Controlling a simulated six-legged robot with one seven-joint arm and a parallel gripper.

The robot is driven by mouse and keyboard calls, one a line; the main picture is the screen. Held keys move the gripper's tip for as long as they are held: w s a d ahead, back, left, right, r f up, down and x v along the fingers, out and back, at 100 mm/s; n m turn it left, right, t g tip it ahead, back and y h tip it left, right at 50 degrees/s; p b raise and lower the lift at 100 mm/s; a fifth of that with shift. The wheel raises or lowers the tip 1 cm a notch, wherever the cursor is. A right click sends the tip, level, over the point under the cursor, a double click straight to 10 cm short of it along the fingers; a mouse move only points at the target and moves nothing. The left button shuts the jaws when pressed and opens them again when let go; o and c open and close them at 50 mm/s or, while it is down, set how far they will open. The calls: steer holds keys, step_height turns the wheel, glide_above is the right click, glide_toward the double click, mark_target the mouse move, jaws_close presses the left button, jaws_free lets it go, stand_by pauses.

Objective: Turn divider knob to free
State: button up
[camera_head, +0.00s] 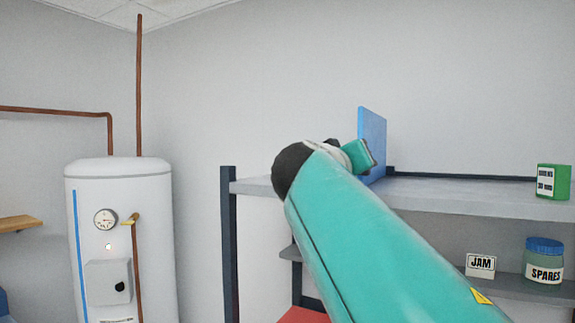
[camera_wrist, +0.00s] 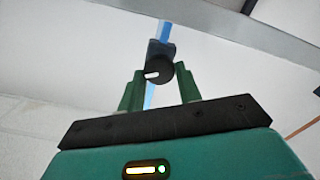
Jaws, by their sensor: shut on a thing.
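The blue divider (camera_head: 372,138) stands upright on the top shelf, partly hidden by my arm in the head view. It shows as a thin blue strip (camera_wrist: 165,33) in the wrist view. The black divider knob (camera_wrist: 158,73) is at its edge, with a white mark pointing to the left. My gripper (camera_wrist: 160,75) has its two green fingers on either side of the knob, shut on it. In the head view my arm and wrist hide the knob and fingertips.
The grey shelf (camera_head: 460,194) holds a green can (camera_head: 553,181) at the right. A lower shelf has a JAM card (camera_head: 480,265) and a SPARES jar (camera_head: 545,260). A white boiler (camera_head: 150,220) with copper pipes stands at the left. The shelf's dark post (camera_head: 230,245) is left of my arm.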

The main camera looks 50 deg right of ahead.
steer(key=n, duration=1.2)
steer(key=shift+w+f+n, duration=0.15)
steer(key=shift+n, duration=0.15)
steer(key=shift+a, duration=0.1)
steer(key=o, duration=0.9)
steer(key=shift+a, duration=0.1)
steer(key=shift+o, duration=0.2)
steer(key=s+a, duration=0.2)
steer(key=a, duration=1.1)
steer(key=shift+a, duration=0.2)
steer(key=shift+s, duration=0.1)
